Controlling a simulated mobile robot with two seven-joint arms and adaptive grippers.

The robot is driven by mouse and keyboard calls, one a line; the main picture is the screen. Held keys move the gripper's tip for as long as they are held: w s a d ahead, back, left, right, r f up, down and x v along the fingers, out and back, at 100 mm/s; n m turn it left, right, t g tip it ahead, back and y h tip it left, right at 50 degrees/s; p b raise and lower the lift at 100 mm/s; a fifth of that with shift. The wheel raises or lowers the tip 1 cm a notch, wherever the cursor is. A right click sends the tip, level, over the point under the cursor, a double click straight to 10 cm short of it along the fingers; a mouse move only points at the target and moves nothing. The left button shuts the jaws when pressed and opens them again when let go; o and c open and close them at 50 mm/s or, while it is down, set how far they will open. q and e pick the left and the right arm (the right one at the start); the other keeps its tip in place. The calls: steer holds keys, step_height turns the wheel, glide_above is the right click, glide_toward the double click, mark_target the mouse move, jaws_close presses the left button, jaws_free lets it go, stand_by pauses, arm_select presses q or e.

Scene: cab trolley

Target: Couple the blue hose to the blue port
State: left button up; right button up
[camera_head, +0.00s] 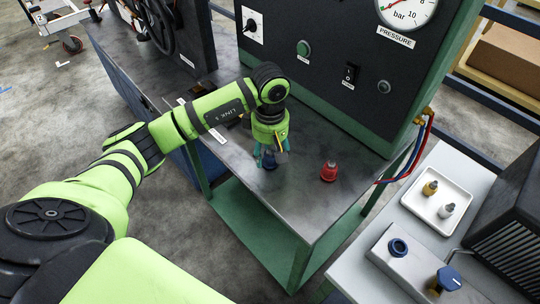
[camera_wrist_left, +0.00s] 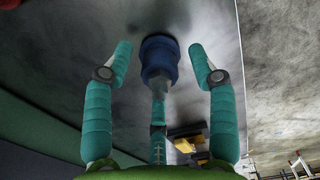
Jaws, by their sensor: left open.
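A blue coupling (camera_head: 270,163) stands on the dark metal bench top, partly hidden by my left gripper. My left gripper (camera_head: 270,152) points down over it from the end of the green arm. In the left wrist view the blue coupling (camera_wrist_left: 159,58) lies between the two teal outer fingers (camera_wrist_left: 163,65), with a gap on each side, so the gripper is open. A grey stem below the coupling meets a teal part. Thin blue and red hoses (camera_head: 419,148) hang at the bench's right end. My right gripper is out of view.
A red coupling (camera_head: 329,171) stands on the bench right of my gripper. A panel with a pressure gauge (camera_head: 407,10) rises behind. A white tray (camera_head: 424,210) with small fittings and a blue knob (camera_head: 448,279) are at the right. A gap separates bench and right table.

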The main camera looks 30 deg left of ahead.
mark_target(270, 149)
arm_select(q)
steer(key=shift+b, duration=0.5)
stand_by(0.8)
jaws_close()
steer(key=shift+r, duration=0.15)
steer(key=shift+w+r+p, duration=0.1)
steer(key=shift+r+p, duration=0.2)
steer(key=shift+r, duration=0.05)
steer(key=shift+r+p, duration=1.15)
steer(key=shift+r, duration=1.35)
